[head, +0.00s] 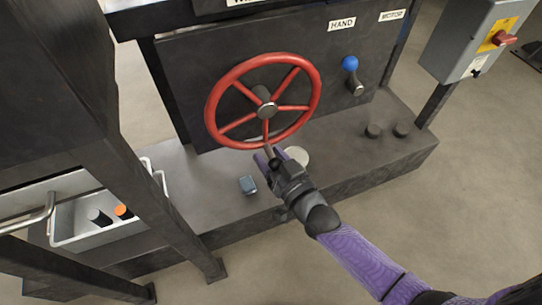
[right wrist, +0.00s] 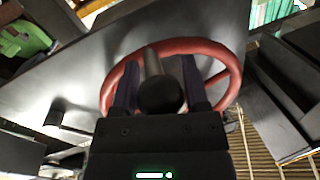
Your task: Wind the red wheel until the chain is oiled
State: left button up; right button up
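The red wheel (head: 313,95) with several spokes stands on the front of a dark panel. A grey crank handle (head: 268,139) sticks out from its lower rim. My right gripper (head: 269,157) is at the bottom of the wheel, with its purple fingers on either side of the handle. In the right wrist view the handle's dark end (right wrist: 160,96) lies between the two fingers, and a gap shows beside its shaft, so the fingers look open around it. The red rim (right wrist: 205,46) shows behind. No chain is visible. My left gripper is not in view.
A blue-knobbed lever (head: 350,63) on the panel leans toward the HAND label (head: 342,24). A grey switch box (head: 465,45) with a red knob stands at right. A grey tray (head: 72,241) is at left.

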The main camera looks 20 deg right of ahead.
grip_shut()
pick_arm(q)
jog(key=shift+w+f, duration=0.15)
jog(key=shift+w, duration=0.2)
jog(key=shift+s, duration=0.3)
pick_arm(e)
jog(key=shift+a, duration=0.15)
